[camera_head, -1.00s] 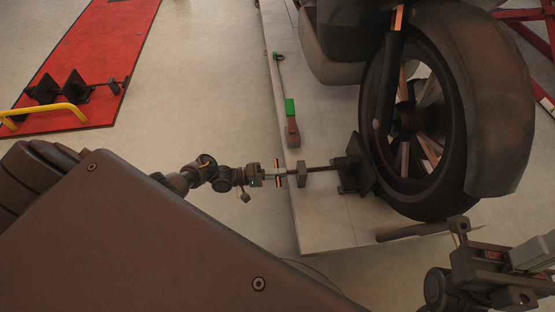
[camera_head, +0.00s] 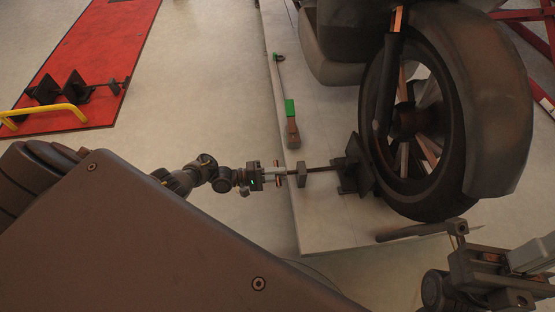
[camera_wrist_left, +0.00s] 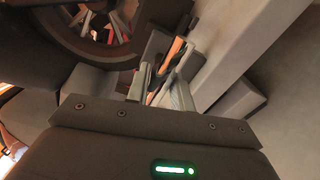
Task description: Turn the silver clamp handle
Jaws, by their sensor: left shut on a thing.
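The silver clamp handle (camera_head: 278,182) is a small crossbar at the left end of a threaded rod (camera_head: 322,169). The rod runs through a block to the black wheel clamp (camera_head: 353,165) against the motorcycle's front tire. My left gripper (camera_head: 275,173) comes from the left in line with the rod and is shut on the handle. In the left wrist view, the handle (camera_wrist_left: 169,60) shows as an orange-lit bar between the pale fingers (camera_wrist_left: 160,88), partly hidden by them. My right gripper (camera_head: 490,256) is at the lower right, apart from the clamp; its jaw opening is unclear.
The motorcycle wheel (camera_head: 410,130) stands on a grey lift platform (camera_head: 325,225). A green-and-brown lever (camera_head: 291,120) lies along its left edge. A red lift (camera_head: 95,65) with a yellow bar (camera_head: 45,111) is at upper left. Open floor (camera_head: 205,85) lies between the lifts.

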